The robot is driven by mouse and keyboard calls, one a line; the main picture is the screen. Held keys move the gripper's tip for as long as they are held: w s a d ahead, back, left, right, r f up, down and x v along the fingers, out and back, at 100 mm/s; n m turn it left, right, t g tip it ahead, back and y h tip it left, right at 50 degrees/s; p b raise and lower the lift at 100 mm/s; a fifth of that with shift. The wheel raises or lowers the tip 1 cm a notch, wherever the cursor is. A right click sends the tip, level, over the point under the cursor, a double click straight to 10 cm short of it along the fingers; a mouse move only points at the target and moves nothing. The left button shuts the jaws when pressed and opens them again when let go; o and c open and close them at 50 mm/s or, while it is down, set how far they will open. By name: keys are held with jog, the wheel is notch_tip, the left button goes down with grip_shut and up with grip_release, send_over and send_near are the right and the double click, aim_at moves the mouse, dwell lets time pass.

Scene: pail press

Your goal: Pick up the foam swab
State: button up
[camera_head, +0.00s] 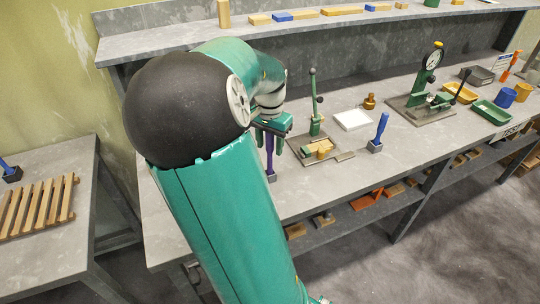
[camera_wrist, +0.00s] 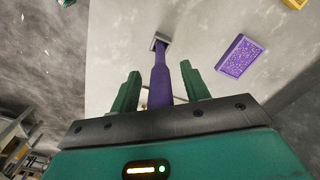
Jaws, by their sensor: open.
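A purple handle with a small grey square block at its end, which looks like the foam swab (camera_head: 270,161), stands on the near left of the workbench. It also shows in the wrist view (camera_wrist: 161,77), where its handle runs between my gripper's two green fingers. My gripper (camera_head: 270,136) is open over the top of the handle in the head view, with a finger to each side. Whether a finger touches the handle cannot be told. The upper end of the handle is hidden by my gripper.
A green lever press (camera_head: 316,122) stands just right of my gripper. A blue-handled tool (camera_head: 380,130) on a grey block stands farther right. A purple speckled pad (camera_wrist: 242,57) lies beside the swab in the wrist view. A raised shelf (camera_head: 180,39) runs along the back.

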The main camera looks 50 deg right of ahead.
jog(key=shift+c, duration=0.3)
grip_shut()
jog(key=shift+r, duration=0.2)
